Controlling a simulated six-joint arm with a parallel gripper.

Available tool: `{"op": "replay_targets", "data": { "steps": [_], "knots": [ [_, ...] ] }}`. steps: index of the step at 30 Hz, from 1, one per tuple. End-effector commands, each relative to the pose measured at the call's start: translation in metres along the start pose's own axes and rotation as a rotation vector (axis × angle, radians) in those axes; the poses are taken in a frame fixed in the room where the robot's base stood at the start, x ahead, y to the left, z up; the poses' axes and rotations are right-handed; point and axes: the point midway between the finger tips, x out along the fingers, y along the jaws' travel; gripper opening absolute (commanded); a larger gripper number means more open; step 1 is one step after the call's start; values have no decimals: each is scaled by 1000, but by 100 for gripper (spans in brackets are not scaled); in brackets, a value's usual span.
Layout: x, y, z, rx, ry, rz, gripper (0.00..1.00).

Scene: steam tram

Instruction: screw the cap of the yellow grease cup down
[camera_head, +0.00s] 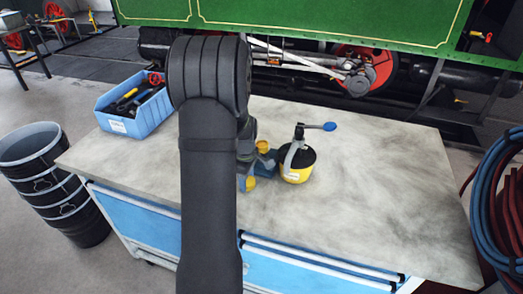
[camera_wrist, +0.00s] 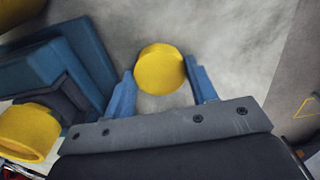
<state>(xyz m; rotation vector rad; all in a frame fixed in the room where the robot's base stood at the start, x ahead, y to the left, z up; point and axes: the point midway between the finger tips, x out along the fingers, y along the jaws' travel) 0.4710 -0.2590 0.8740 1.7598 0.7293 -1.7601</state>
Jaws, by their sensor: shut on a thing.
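In the wrist view, a round yellow cap (camera_wrist: 160,69) sits between the two blue fingers of my gripper (camera_wrist: 163,88), which is shut on it. Its top faces the camera. Whatever is under the cap is hidden, so I cannot tell how far down it sits. A second yellow round piece (camera_wrist: 28,133) is at the left, beside a dark blue block (camera_wrist: 62,72). In the head view, my arm covers most of the gripper area. Yellow pieces show just right of the arm, one higher (camera_head: 262,146) and one lower (camera_head: 250,183).
A yellow and black pot (camera_head: 297,173) with a crank and blue knob stands close right of my gripper. A blue tool bin (camera_head: 135,112) is at the worktop's left back. The grey worktop (camera_head: 385,190) is clear on the right. The green tram (camera_head: 330,18) stands behind.

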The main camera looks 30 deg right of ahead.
Motion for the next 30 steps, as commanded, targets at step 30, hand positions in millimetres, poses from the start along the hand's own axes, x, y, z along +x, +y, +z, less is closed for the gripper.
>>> {"op": "replay_targets", "data": {
  "steps": [30],
  "knots": [
    [-32,1,0,0,1,2,27]
  ]
}}
